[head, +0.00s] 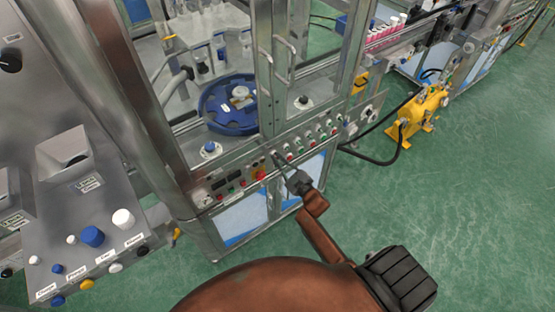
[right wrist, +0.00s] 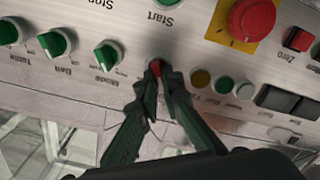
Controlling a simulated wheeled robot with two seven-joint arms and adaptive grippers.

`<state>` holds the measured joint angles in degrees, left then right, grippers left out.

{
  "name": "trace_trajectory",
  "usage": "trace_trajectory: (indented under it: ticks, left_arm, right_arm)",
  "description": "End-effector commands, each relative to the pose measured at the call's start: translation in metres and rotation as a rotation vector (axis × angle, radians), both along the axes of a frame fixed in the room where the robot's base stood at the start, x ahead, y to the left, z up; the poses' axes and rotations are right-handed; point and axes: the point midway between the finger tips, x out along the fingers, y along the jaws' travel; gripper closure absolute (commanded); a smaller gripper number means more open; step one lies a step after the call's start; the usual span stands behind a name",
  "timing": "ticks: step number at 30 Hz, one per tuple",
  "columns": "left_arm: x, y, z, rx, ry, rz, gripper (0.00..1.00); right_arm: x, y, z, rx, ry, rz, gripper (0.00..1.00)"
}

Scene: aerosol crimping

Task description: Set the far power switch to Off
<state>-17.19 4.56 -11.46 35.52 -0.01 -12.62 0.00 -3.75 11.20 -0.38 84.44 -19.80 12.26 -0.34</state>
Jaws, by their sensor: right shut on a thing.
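The machine's control panel (head: 310,140) has a row of small switches and buttons below glass doors. My right gripper (head: 278,160) also shows in the head view, touching the panel from the front. My left gripper is not in view.
Green knobs labelled Mode (right wrist: 107,54) and Belt (right wrist: 57,43) sit left of the fingers. A brown button (right wrist: 200,79) and a red emergency stop (right wrist: 252,18) lie right. A grey console (head: 100,215) stands at the left.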

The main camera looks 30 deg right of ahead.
Motion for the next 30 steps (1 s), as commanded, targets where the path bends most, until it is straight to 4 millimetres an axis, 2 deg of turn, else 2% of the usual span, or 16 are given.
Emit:
trace_trajectory:
  ticks: [5,6,12,22,26,30]
  left_arm:
    - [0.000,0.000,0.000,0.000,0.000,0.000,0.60]
    - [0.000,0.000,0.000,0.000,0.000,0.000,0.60]
    - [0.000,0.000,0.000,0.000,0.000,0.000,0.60]
    - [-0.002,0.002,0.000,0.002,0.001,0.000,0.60]
    - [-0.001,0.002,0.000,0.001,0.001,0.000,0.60]
    - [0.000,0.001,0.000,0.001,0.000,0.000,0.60]
  right_arm:
    - [0.000,0.000,0.000,-0.001,0.000,0.000,1.00]
    - [0.000,0.000,0.000,-0.001,0.000,0.000,0.91]
    - [0.000,0.000,0.000,0.000,0.000,0.000,0.77]
    - [-0.002,0.000,-0.001,0.001,0.001,-0.001,0.76]
    - [-0.016,-0.001,-0.001,0.001,0.002,-0.001,0.76]
    - [-0.043,-0.004,-0.001,0.001,0.002,0.000,0.76]
